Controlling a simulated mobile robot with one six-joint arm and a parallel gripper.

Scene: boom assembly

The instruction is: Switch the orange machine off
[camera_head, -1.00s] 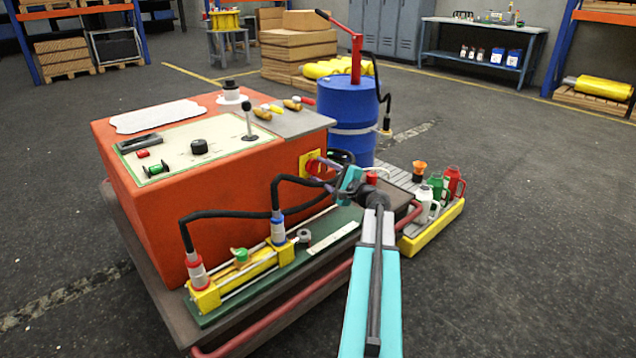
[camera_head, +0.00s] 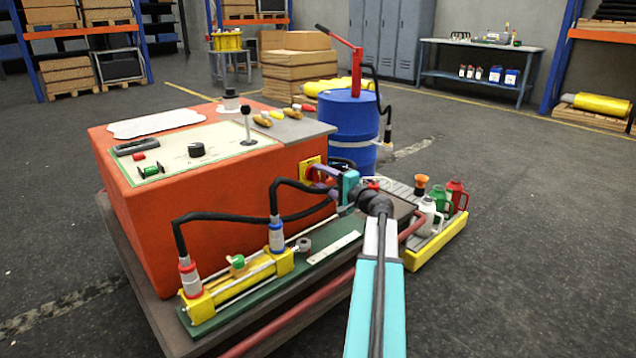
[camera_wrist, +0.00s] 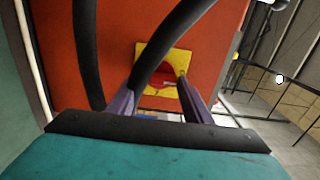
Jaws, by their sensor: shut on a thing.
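The orange machine (camera_head: 230,205) stands on a low dark cart, with a control panel (camera_head: 195,155) on top. On its right end is a yellow plate (camera_head: 308,170), also in the wrist view (camera_wrist: 178,62), bearing a red switch handle (camera_wrist: 157,83). My gripper (camera_head: 322,180) reaches this plate from the right. In the wrist view its two purple fingers (camera_wrist: 157,88) lie on either side of the red handle and are shut on it. A black hose (camera_wrist: 165,50) crosses in front and hides part of the handle, so its exact angle is unclear.
Black hoses loop from the yellow cylinder unit (camera_head: 240,283) close past my gripper. A blue drum (camera_head: 347,125) with a red hand pump stands behind. A yellow-edged tray (camera_head: 436,248) with several bottles and cans is right of my arm. The floor farther right is clear.

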